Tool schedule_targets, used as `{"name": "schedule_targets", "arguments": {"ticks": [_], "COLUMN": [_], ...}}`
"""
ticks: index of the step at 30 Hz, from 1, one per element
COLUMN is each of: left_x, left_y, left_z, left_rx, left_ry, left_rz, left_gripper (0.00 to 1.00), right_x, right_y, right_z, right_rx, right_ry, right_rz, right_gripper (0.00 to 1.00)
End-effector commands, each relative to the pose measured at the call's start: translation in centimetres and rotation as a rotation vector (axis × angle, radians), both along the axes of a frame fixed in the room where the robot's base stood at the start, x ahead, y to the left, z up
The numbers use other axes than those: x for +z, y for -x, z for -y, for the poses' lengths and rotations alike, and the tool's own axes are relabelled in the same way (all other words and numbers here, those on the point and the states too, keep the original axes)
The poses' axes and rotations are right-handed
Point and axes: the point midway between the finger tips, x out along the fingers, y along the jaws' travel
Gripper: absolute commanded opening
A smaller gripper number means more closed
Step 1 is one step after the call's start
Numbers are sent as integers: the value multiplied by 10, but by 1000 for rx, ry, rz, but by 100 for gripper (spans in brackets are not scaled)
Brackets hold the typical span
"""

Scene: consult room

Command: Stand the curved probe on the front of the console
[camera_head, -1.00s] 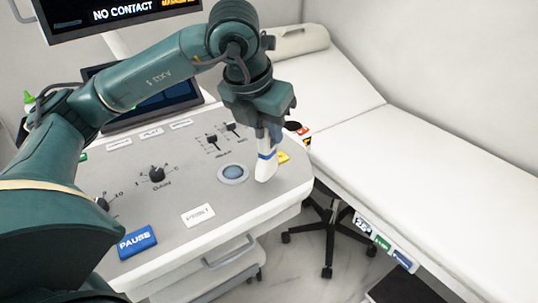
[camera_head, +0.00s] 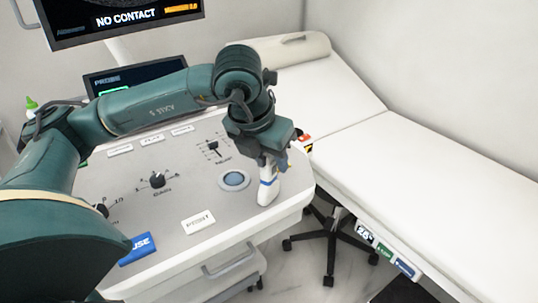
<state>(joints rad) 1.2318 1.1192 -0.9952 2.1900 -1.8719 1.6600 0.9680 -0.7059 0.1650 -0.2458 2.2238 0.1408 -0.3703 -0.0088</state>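The curved probe (camera_head: 267,191) is white with a blue band. It is roughly upright over the front right part of the grey console (camera_head: 180,232), right of the trackball. My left gripper (camera_head: 273,164) is above it and shut on its upper part. The probe's lower end is at or just above the console top; I cannot tell if it touches. My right gripper is not in view.
The console top carries a trackball (camera_head: 234,180), a white PRESET-like key (camera_head: 198,222), a blue key (camera_head: 138,248) partly behind my arm, and sliders. A white couch (camera_head: 420,160) stands to the right. A monitor (camera_head: 120,18) reads NO CONTACT.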

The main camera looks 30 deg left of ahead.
Motion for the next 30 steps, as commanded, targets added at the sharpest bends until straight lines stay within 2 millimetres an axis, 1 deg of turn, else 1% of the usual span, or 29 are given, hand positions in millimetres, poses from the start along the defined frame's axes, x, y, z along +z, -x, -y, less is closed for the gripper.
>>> {"name": "schedule_targets", "arguments": {"ticks": [8,11,12,14,17,21,24,27,30], "left_x": [1,6,9,17,37,66,85,99,108], "left_y": [0,0,1,5,13,25,32,39,43], "left_z": [0,0,0,0,0,0,0,0,1], "left_rx": [0,0,0,1,0,-2,0,-1,-1], "left_ry": [0,0,1,0,1,0,1,1,1], "left_rz": [0,0,3,4,6,6,6,3,2], "left_gripper": [44,44,44,44,44,44,44,44,44], "right_x": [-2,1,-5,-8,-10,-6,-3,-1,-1], "right_y": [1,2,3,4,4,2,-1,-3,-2], "right_z": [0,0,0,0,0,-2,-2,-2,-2], "right_rx": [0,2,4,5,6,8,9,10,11], "right_ry": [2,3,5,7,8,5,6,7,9], "right_rz": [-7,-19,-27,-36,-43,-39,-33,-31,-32], "right_gripper": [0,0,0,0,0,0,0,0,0]}}
